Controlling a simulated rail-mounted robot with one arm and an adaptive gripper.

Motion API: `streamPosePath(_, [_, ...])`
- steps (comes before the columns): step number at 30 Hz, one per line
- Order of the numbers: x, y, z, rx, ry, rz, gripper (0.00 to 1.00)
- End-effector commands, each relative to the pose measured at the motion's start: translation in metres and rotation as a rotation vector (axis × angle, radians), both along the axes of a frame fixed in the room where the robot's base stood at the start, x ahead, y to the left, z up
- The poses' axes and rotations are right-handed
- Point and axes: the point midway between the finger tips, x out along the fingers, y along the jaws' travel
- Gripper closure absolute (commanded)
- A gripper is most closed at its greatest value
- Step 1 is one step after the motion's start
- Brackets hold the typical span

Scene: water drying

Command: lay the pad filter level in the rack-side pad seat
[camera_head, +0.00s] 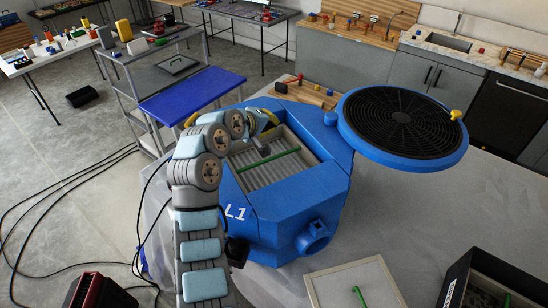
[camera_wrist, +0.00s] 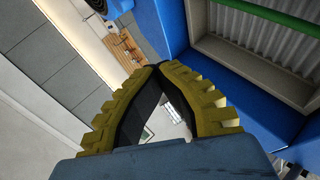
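My gripper (camera_head: 268,126) is over the far rim of the blue L1 machine (camera_head: 325,190). In the wrist view its yellow fingers (camera_wrist: 158,68) meet at the tips with nothing between them. A grey pleated filter with a green bar (camera_head: 292,170) lies in the machine's open top; it also shows at upper right in the wrist view (camera_wrist: 265,38). A pale framed panel with a green handle (camera_head: 338,288) lies at the front. I cannot tell which is the pad filter or where the rack-side seat is.
The machine's round black-grilled lid (camera_head: 398,118) is swung out to the right. A dark open box (camera_head: 500,280) stands at front right. Cables cross the floor at left.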

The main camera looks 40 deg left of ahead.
Motion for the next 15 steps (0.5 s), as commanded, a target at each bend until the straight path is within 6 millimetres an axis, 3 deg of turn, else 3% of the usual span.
streamPosePath(4, [-0.0051, 0.015, -0.007, 0.002, -0.007, -0.005, 1.0])
streamPosePath(15, [-0.0059, 0.0168, -0.0047, 0.004, -0.009, -0.008, 1.0])
